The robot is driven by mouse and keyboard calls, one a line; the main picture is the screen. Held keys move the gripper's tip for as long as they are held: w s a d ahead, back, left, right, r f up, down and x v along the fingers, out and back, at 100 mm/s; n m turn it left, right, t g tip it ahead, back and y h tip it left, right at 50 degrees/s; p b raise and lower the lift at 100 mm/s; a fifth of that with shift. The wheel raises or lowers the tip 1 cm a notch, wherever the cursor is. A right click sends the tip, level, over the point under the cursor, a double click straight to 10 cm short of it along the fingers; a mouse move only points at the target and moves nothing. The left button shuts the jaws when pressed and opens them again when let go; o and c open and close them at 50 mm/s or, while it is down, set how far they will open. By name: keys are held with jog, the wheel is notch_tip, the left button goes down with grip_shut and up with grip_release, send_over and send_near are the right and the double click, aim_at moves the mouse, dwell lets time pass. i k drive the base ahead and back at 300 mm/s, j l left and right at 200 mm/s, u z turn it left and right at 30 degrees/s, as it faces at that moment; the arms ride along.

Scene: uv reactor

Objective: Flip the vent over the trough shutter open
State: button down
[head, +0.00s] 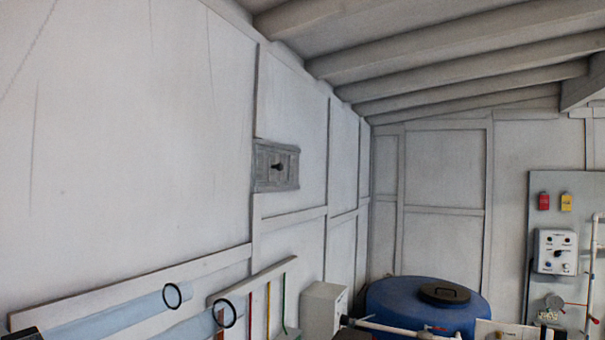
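A small grey framed panel (263,178) with a dark knob (278,167) is mounted on the left wall, above the pale blue tubes. It looks like the vent shutter, and it appears to lie flat against the wall, closed. No trough can be made out clearly below it. My gripper is not in view, so its state and its distance from the panel do not show.
Two pale blue tubes with black end rings (172,295) lie along the left wall at the bottom. A white box (322,308) and a blue barrel with a black lid (394,297) stand lower right. A grey control board (550,210) is at far right.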

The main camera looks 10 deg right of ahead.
aim_at(281, 166)
jog(key=i+z, duration=0.3)
jog(key=i, duration=0.3)
jog(key=i+z, duration=0.3)
jog(key=i, duration=0.35)
jog(key=i+j+z, duration=0.3)
jog(key=i, duration=0.25)
